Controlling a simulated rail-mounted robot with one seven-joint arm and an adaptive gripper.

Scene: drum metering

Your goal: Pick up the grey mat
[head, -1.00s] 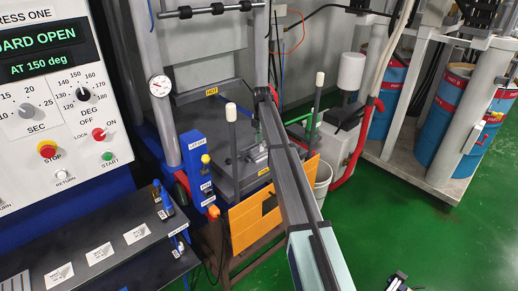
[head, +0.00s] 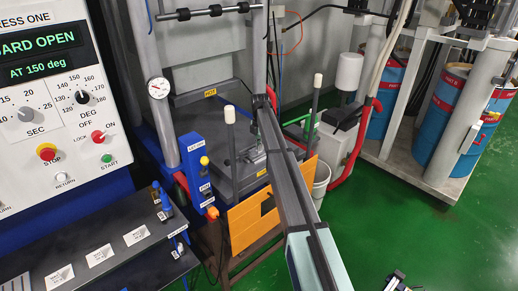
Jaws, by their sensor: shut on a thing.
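My gripper (head: 257,153) is small and partly hidden behind my arm link. It points down over the dark lower plate of the press (head: 224,181). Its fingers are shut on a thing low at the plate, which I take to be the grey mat. The mat's outline does not stand out from the grey metal around it, and I cannot tell whether it is clear of the plate.
Two posts with pale tips (head: 229,115) (head: 318,80) flank the plate. An orange panel (head: 252,218) hangs at its front. A blue switch box (head: 196,165) stands left. A grey bin (head: 321,180) and a red hose (head: 362,140) are on the right.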

